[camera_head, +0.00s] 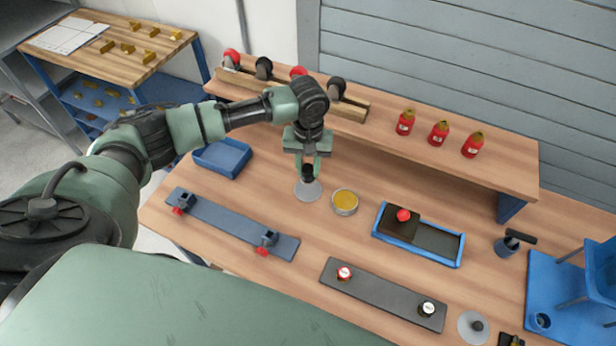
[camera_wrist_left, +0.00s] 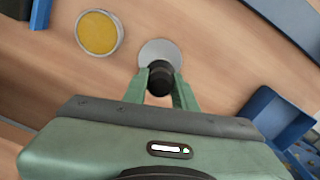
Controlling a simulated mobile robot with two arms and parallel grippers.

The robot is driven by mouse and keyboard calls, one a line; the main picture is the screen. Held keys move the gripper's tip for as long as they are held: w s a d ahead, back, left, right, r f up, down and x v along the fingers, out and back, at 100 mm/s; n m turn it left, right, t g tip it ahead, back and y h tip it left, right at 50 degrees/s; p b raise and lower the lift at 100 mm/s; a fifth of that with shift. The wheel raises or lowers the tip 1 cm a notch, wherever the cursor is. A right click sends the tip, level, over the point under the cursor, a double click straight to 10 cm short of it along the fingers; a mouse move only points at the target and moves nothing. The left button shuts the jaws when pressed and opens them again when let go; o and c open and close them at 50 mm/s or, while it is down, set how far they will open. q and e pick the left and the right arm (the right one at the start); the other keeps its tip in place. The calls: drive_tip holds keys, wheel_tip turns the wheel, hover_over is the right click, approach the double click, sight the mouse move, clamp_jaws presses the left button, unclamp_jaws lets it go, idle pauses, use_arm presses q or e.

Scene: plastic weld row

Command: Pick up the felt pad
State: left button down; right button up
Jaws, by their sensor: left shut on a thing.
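The felt pad (camera_head: 307,192) looks like a thin grey disc with a black knob on top. It is at the middle of the table, left of a round tin of yellow stuff (camera_head: 344,202). My left gripper (camera_head: 308,173) points down and is shut on the black knob. In the left wrist view the grey disc (camera_wrist_left: 158,50) shows beyond the fingertips (camera_wrist_left: 160,82), with the knob between them. I cannot tell whether the disc touches the tabletop. A similar grey disc with a knob (camera_head: 473,327) lies at the front right. My right gripper is not in view.
A blue tray (camera_head: 222,157) is left of the gripper. A raised shelf (camera_head: 420,145) with red bottles stands behind. A grey clamp bar (camera_head: 230,225), a blue-edged tray with a red-knobbed block (camera_head: 460,252) and a dark plate (camera_head: 385,294) lie around the tin.

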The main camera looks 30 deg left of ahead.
sight(308, 166)
use_arm(q)
wheel_tip(308, 166, up, 15)
drive_tip(key=b, duration=0.1)
drive_tip(key=shift+b, duration=0.4)
drive_tip(key=shift+f, duration=0.15)
drive_tip(key=c, duration=1.7)
unclamp_jaws()
clamp_jaws()
